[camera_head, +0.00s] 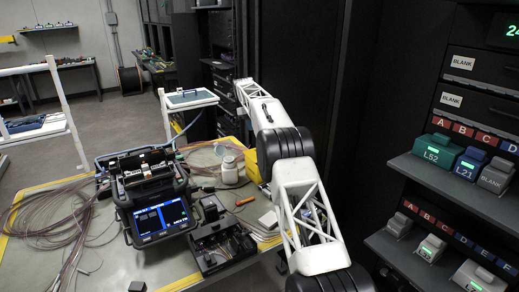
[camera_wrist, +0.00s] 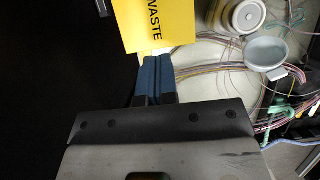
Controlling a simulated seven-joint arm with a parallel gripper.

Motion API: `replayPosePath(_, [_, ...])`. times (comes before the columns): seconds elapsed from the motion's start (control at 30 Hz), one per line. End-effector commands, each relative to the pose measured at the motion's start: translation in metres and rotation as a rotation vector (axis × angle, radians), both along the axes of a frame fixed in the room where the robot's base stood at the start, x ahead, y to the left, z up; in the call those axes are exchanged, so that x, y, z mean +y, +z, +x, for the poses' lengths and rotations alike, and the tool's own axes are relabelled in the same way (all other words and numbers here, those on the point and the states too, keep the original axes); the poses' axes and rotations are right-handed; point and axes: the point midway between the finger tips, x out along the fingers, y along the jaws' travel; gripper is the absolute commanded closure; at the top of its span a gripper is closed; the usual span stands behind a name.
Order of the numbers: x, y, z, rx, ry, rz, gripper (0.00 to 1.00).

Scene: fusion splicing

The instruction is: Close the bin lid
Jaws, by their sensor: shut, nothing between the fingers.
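The yellow bin (camera_wrist: 158,25), marked WASTE, is at the top of the wrist view. I cannot tell whether the yellow face there is its lid or a wall. In the head view, part of the yellow bin (camera_head: 251,165) shows at the table's right side, mostly hidden by my arm. The lid's position is not clear in either view. My gripper (camera_wrist: 154,60) is shut and empty, its blue fingers side by side. The fingertips are at the lower edge of the yellow face; I cannot tell whether they touch it. My arm hides the gripper in the head view.
A white round container (camera_wrist: 245,16) and a grey round cup or cap (camera_wrist: 265,53) are right of the bin, among loose fibres. The fusion splicer (camera_head: 152,195) stands on the table (camera_head: 165,268), with a black device (camera_head: 220,245) beside it. A dark cabinet rises behind my arm.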

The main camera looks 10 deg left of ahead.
Motion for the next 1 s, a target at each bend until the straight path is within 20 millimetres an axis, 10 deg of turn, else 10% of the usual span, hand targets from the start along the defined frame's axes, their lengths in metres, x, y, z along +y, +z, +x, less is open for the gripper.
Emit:
replayPosePath(0.7, [-0.025,-0.087,-0.026,0.003,0.0,-0.001,1.0])
replayPosePath(1.0, [-0.044,-0.083,-0.044,0.0,0.001,0.002,1.0])
